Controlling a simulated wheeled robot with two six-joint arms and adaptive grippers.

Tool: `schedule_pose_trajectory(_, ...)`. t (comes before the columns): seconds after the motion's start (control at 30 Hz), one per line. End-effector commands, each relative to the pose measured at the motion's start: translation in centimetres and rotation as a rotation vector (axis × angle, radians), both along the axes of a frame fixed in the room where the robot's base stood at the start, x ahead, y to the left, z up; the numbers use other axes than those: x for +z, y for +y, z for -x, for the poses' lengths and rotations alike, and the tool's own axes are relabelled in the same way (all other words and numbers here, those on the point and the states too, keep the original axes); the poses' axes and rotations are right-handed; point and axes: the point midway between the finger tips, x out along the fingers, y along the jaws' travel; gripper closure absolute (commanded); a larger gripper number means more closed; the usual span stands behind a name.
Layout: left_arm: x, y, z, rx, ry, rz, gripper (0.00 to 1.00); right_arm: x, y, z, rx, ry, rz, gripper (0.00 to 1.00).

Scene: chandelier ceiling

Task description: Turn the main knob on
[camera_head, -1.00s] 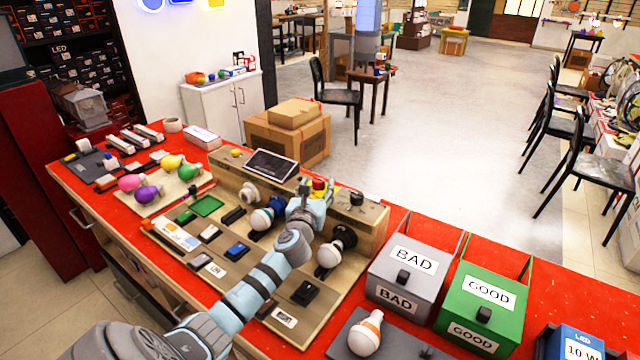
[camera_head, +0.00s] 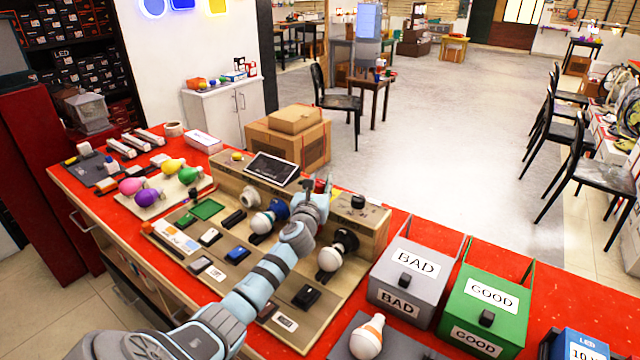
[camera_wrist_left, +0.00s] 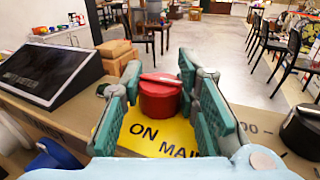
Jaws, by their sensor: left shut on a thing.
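The red main knob (camera_wrist_left: 160,98) stands on a yellow plate (camera_wrist_left: 150,138) lettered "ON" and "MAI…" in the left wrist view. A pale bar crosses its top, running roughly left to right. My left gripper (camera_wrist_left: 162,95) has its green-padded fingers on either side of the knob and is shut on it. In the head view my left gripper (camera_head: 319,185) is at the panel on the back of the test board, covering most of the knob. My right gripper is not in view.
A dark tilted screen (camera_head: 272,168) stands left of the knob and a black knob (camera_head: 358,201) to its right. Bulbs in sockets, including a white bulb (camera_head: 330,257), sit in front. Grey BAD (camera_head: 377,293) and green GOOD (camera_head: 455,312) boxes stand further right.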

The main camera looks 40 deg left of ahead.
Motion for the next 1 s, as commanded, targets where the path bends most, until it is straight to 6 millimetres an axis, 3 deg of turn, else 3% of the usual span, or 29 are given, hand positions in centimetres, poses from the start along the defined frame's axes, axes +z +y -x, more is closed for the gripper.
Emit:
schedule_pose_trajectory(0.27,0.2,0.1,0.0,-0.073,0.003,-0.003,0.99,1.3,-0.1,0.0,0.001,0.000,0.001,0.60)
schedule_pose_trajectory(0.6,0.2,0.2,0.0,-0.318,0.000,-0.005,0.99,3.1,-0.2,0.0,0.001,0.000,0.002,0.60)
schedule_pose_trajectory(0.77,-0.1,0.2,-0.1,-0.455,-0.004,-0.006,0.99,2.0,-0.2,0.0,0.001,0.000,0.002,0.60)
schedule_pose_trajectory(1.0,-0.4,0.2,-0.1,-0.634,-0.007,-0.006,0.99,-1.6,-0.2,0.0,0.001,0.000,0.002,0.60)
